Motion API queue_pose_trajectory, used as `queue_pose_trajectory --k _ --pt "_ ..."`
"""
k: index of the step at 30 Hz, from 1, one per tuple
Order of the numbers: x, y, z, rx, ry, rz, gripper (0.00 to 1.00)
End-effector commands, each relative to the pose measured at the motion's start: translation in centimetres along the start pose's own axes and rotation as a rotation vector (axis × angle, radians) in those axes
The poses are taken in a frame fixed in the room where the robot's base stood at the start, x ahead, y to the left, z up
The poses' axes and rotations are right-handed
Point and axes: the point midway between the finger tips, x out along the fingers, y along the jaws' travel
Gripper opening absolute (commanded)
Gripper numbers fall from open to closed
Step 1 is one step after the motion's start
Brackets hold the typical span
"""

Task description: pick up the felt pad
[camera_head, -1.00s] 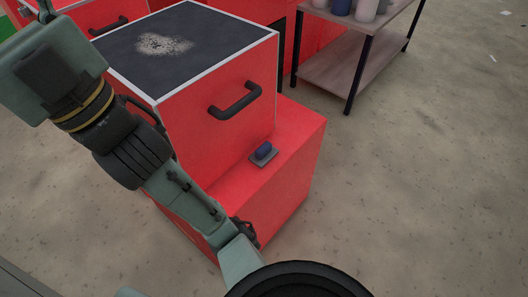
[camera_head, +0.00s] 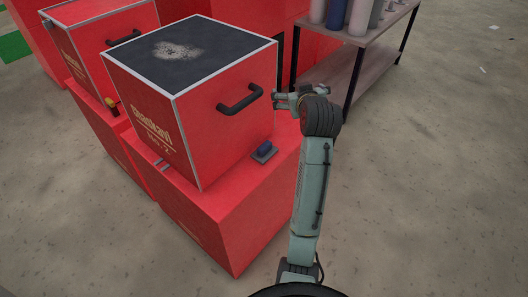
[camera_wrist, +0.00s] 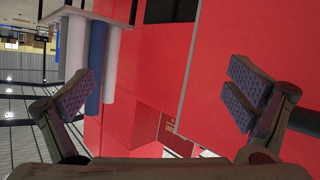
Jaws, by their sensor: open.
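My gripper (camera_head: 278,100) is above and a little right of the pad, close to the box's right edge, pointing left in the head view. In the wrist view my gripper (camera_wrist: 160,98) is open and empty, its fingers wide apart. The pad does not show in the wrist view.
The box has a black handle (camera_head: 240,97) jutting out near my gripper and a dark top (camera_head: 190,55) with a pale powdery patch. A shelf (camera_head: 335,75) with several cylinders stands behind on the right. Another red box (camera_head: 97,35) is at the left. Floor at right is clear.

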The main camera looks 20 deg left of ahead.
Motion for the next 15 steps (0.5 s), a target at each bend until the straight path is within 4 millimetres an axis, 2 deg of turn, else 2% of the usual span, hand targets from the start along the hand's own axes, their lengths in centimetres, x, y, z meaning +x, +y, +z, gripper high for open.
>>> queue_pose_trajectory --k 1,2,3,6,10,15 --pt "1.5 -1.4 2.2 -0.053 -0.108 -0.093 0.98" --pt "2.0 -2.1 3.8 -0.085 -0.17 -0.148 0.98" --pt "2.4 -3.0 5.7 -0.125 -0.245 -0.224 0.98" --pt "2.4 -5.1 9.5 -0.225 -0.394 -0.416 0.98" --pt "1.5 -7.0 12.0 -0.323 -0.49 -0.603 0.98" --pt "1.7 -8.4 13.4 -0.361 -0.521 -0.68 0.98"
